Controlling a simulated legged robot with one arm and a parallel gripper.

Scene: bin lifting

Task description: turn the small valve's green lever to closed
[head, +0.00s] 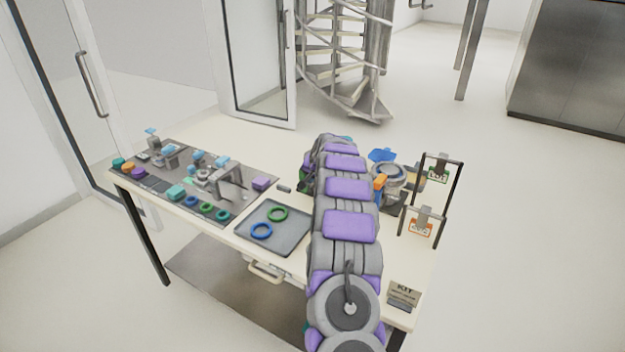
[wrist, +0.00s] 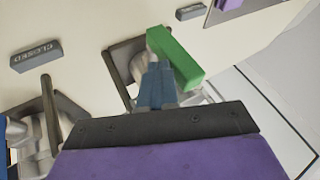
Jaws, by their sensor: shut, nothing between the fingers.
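The green lever (wrist: 178,60) is a block-shaped handle in the wrist view, lying aslant at the small valve. The valve's silver body (wrist: 137,68) shows partly behind a dark frame (wrist: 113,72). My gripper (wrist: 158,72) is shut and empty, with its blue-grey fingertips right at the lever's left side and overlapping it in the picture. I cannot tell whether they touch. A grey block marked CLOSED (wrist: 37,56) lies to the left. In the head view my arm covers the gripper and most of the small valve.
A larger valve (head: 390,173) with a blue handle stands right of my arm on the table. A black stand (head: 458,190) with hanging tags is farther right. A tray (head: 272,238) with a green ring and a blue ring lies left. A small grey block (wrist: 190,11) lies beyond the lever.

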